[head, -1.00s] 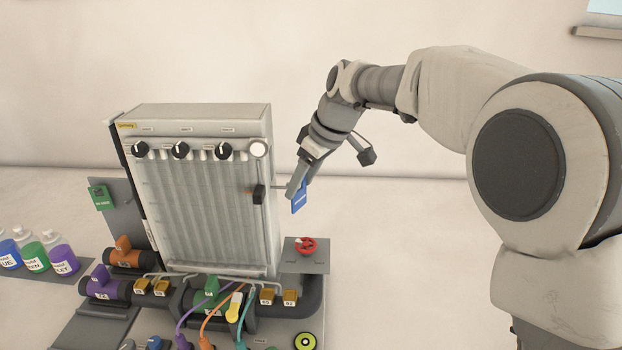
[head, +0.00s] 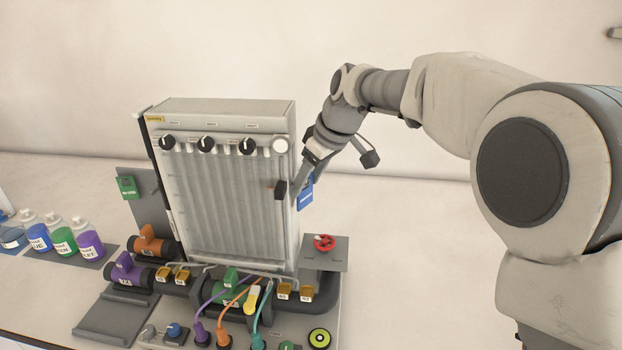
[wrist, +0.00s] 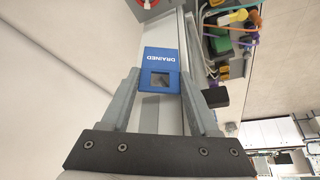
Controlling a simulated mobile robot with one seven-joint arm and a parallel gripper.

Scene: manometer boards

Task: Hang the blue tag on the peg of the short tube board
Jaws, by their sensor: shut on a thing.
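The blue tag (wrist: 160,58), lettered "DRAINED" and with a square opening, sits between the fingertips of my gripper (wrist: 160,76) in the wrist view. My gripper is shut on it. In the head view the tag (head: 306,195) shows partly behind my gripper (head: 299,190), at the right side of the upright tube board (head: 215,200). The board has a row of vertical tubes and black knobs along its top. A black block (head: 280,190) projects at its right edge, and also shows in the wrist view (wrist: 215,97). I cannot make out the peg or whether the tag touches it.
A green tag (head: 128,187) hangs on a grey plate left of the board. A red valve handle (head: 324,242) stands low at right. Coloured hoses and valves crowd the front. Bottles (head: 64,241) stand at far left. The counter right of the board is clear.

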